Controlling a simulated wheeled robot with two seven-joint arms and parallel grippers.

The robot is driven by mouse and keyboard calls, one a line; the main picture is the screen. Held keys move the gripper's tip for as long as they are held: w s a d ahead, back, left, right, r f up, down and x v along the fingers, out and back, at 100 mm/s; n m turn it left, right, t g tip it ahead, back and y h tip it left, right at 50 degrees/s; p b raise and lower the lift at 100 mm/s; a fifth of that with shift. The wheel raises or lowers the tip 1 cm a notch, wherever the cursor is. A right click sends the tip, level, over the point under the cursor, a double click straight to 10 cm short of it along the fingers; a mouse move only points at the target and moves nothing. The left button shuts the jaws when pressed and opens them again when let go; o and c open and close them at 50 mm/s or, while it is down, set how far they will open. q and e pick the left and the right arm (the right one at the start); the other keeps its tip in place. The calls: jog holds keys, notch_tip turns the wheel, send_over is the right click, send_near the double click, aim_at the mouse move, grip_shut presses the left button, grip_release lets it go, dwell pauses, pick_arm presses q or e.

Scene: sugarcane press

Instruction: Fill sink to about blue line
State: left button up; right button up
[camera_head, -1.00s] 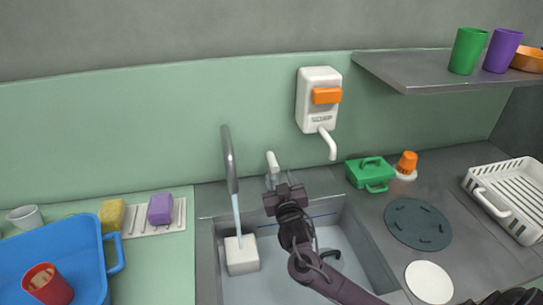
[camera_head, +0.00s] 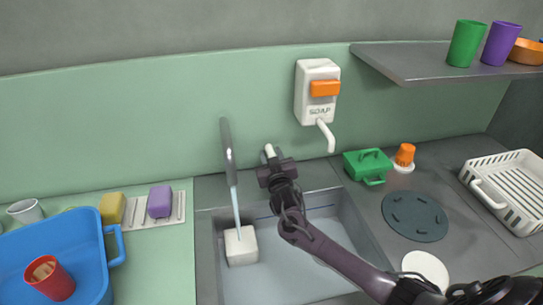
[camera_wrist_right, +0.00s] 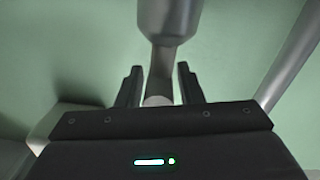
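The grey sink (camera_head: 219,281) has a thin blue line (camera_head: 322,208) along its back wall; my right arm covers part of it. A tall grey faucet (camera_head: 227,150) pours a thin water stream (camera_head: 235,208) onto a white block (camera_head: 241,247) in the sink's left part. I cannot tell the water level. My right gripper (camera_head: 271,161) is at the pale-tipped lever (camera_head: 269,150) behind the sink. In the right wrist view, the right gripper's fingers (camera_wrist_right: 160,72) are apart, on either side of the grey lever (camera_wrist_right: 159,88), with gaps visible. My left gripper is out of view.
A white soap dispenser (camera_head: 317,90) hangs on the wall. A green box (camera_head: 367,165), an orange-topped item (camera_head: 404,157) and a white rack (camera_head: 510,185) stand right of the sink. A blue tray (camera_head: 88,260) with a red cup (camera_head: 50,281) lies left.

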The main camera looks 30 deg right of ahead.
jog(key=c, duration=0.7)
jog(key=shift+o, duration=0.2)
jog(key=shift+m+h, duration=0.3)
jog(key=m+g+h+b, duration=0.1)
jog(key=h, duration=0.1)
jog(key=m+g+h+b, duration=0.1)
jog(key=m+h+b, duration=0.1)
jog(key=h, duration=0.1)
jog(key=shift+w+a+f+m+g, duration=0.1)
jog(key=shift+a+f+m+g, duration=0.1)
jog(key=shift+m+g, duration=0.15)
jog(key=shift+r+m+g+h+b, duration=0.15)
jog(key=shift+m+g+h+b, duration=0.9)
jog(key=shift+g+h, duration=0.25)
jog(key=o, duration=1)
